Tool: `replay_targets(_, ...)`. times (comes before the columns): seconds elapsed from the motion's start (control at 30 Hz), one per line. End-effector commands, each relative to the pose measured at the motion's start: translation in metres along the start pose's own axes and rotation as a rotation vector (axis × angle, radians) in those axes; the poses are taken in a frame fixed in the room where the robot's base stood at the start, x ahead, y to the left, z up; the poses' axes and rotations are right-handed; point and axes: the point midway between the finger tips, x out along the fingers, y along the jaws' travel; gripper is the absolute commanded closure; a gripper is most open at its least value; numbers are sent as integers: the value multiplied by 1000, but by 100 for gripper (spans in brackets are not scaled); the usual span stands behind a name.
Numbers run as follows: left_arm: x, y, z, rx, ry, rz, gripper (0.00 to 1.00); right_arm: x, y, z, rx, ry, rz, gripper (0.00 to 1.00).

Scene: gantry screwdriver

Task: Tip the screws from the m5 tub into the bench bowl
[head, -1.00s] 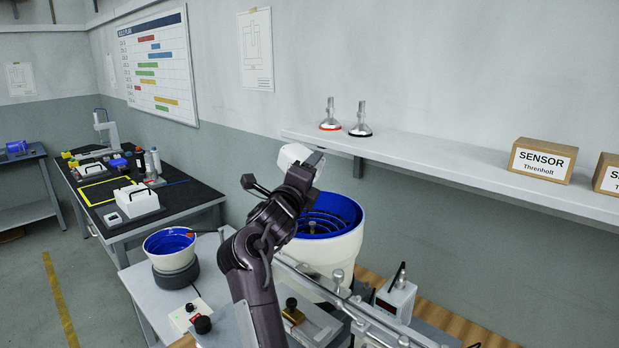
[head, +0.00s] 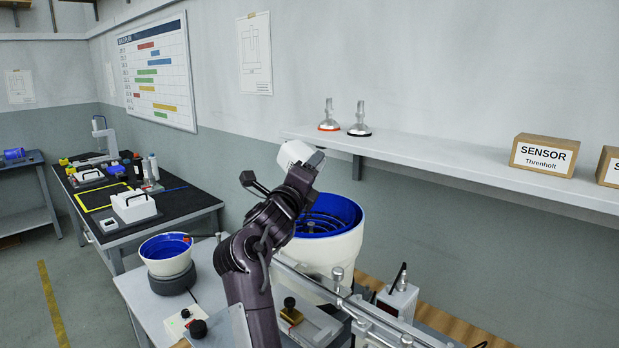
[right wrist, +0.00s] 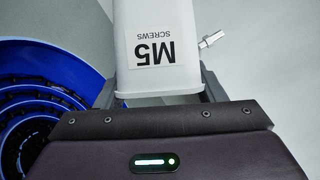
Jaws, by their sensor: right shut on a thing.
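The white m5 tub (head: 294,153) is held high, tilted, at the end of my right arm in the head view. In the right wrist view the tub (right wrist: 158,45) shows its "M5 SCREWS" label upside down. My right gripper (right wrist: 158,95) is shut on it. The tub's mouth and screws are hidden. A small white bowl (head: 168,262) with a blue inside stands on a dark round base at the left. A larger white bowl (head: 335,250) with blue spiral ledges is just below and right of the tub. I cannot tell which is the bench bowl. My left gripper is out of view.
A metal rail (head: 375,312) runs beside the large bowl at lower right. A shelf (head: 450,170) on the wall carries two suction cups and cardboard boxes. A black-topped table (head: 185,200) with tools stands at the back left. A silver fitting (right wrist: 212,38) shows beside the tub.

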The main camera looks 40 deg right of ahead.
Motion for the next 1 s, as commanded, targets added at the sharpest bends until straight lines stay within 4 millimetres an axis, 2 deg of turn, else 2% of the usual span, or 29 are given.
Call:
replay_targets(0.47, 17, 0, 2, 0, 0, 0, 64, -1, 1, -3, 55, 0, -24, 64)
replay_targets(0.57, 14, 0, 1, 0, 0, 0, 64, -1, -2, -1, 55, 0, -24, 64)
replay_targets(0.73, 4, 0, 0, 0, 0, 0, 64, 2, -16, 6, 56, 0, -24, 64)
replay_targets(1.0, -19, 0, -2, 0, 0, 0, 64, 10, -53, 24, 56, 0, -23, 64)
